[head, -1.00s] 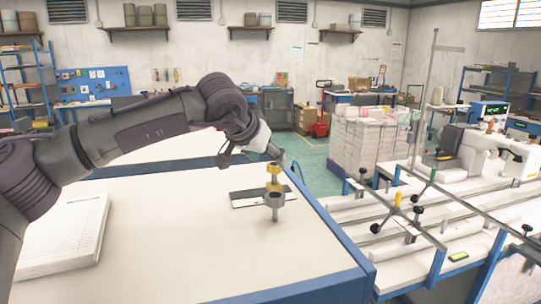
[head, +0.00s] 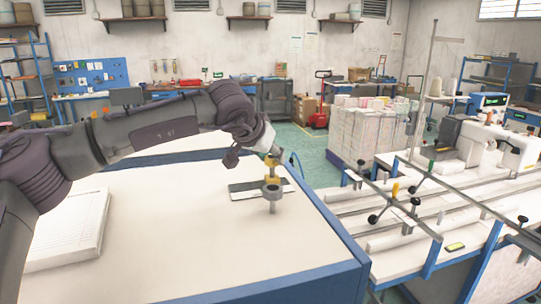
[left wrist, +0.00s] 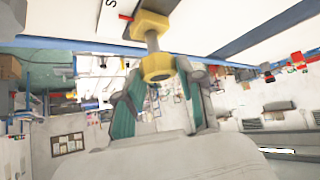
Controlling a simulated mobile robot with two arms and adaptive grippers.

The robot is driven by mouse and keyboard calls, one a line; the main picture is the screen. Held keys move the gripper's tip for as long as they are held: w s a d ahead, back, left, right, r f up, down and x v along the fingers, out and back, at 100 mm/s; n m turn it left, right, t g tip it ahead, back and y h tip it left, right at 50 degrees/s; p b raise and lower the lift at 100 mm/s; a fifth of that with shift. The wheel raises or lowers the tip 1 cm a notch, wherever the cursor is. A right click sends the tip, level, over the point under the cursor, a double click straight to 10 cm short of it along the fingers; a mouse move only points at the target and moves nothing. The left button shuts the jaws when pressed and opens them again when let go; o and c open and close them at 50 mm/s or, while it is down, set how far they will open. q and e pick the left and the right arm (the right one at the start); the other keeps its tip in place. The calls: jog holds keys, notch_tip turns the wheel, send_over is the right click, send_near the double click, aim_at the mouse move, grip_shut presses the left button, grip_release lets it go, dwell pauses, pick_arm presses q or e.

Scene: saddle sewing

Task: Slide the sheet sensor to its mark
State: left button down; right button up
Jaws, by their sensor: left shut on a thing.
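My left gripper (head: 272,158) is shut on a yellow-and-grey piece (head: 271,179) above the pale table. In the left wrist view this piece (left wrist: 152,42) has two yellow hexagonal parts joined by a grey shaft, one part between the teal-padded fingers (left wrist: 157,78). In the head view a grey ring on a short stem (head: 272,208) shows just below the yellow; I cannot tell whether they touch. A flat dark and white plate (head: 243,187) lies behind it. I cannot tell for sure which thing is the sheet sensor, and no clear mark shows. My right gripper is out of view.
A white stack of sheets (head: 68,232) lies at the table's left. The table's blue edge (head: 325,225) runs down its right side. The table's front middle is clear.

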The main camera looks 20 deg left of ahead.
pick_arm(q)
jog(key=shift+s+a+f+b, duration=0.15)
jog(key=shift+a+b, duration=0.15)
jog(key=shift+a, duration=0.1)
jog(key=shift+s+a, duration=0.8)
jog(key=shift+a, duration=0.25)
jog(key=c, duration=0.7)
grip_release()
jog(key=v, duration=1.2)
jog(key=shift+d, duration=0.1)
